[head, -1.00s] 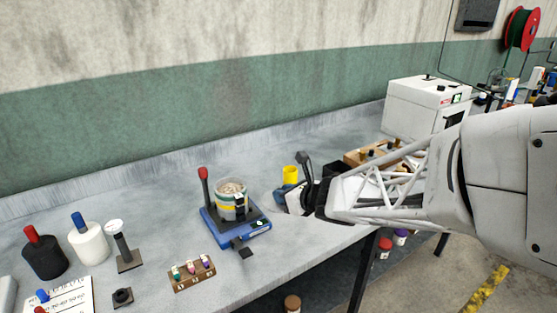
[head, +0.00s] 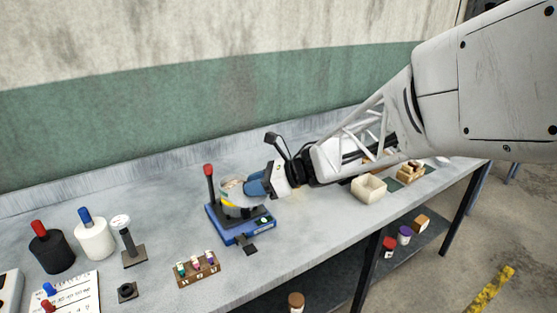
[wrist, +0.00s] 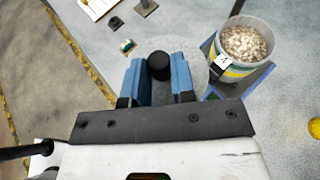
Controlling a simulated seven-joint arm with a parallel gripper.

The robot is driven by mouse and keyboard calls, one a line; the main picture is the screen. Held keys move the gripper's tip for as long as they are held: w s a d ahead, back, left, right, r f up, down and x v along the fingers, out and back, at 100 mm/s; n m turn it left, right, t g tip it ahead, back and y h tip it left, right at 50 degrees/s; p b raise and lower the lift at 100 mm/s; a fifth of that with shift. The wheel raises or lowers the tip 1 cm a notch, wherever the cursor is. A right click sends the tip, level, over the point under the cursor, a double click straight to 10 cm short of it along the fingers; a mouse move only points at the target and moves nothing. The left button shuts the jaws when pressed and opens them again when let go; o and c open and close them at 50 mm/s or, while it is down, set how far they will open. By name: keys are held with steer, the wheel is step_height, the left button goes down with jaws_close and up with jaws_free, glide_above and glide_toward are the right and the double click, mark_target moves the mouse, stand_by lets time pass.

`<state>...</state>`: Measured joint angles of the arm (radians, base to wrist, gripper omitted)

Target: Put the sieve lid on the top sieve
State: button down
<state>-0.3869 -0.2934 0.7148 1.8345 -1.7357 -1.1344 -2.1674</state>
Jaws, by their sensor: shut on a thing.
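The sieve stack (head: 238,212) stands on a blue shaker (head: 243,235) with a red-knobbed post. Its open top shows pale grain in the wrist view (wrist: 245,42). My gripper (head: 257,187) has blue fingers and is shut on a round black knob (wrist: 158,65), seen between the fingertips in the wrist view (wrist: 160,76). The knob looks like the sieve lid's; the lid's disc is hard to make out against the grey bench. In the head view my gripper overlaps the right of the stack; in the wrist view the knob is clearly beside it.
A rack of small vials (head: 198,268) stands in front of the shaker. Black (head: 50,250) and white (head: 94,238) bottles stand at the left. A cream open box (head: 369,189) stands at the right. A yellow item (wrist: 315,128) shows at the wrist view's right edge.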

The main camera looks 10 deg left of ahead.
steer(key=shift+w+a, duration=0.1)
stand_by(0.3)
steer(key=w+a+f, duration=0.1)
steer(key=w+a, duration=0.8)
steer(key=w, duration=0.4)
steer(key=shift+f, duration=0.25)
steer(key=shift+f, duration=0.1)
steer(key=shift+f, duration=1.65)
steer(key=shift+f, duration=0.65)
steer(key=c, duration=1)
jaws_free()
steer(key=shift+o, duration=0.2)
steer(key=shift+r, duration=0.2)
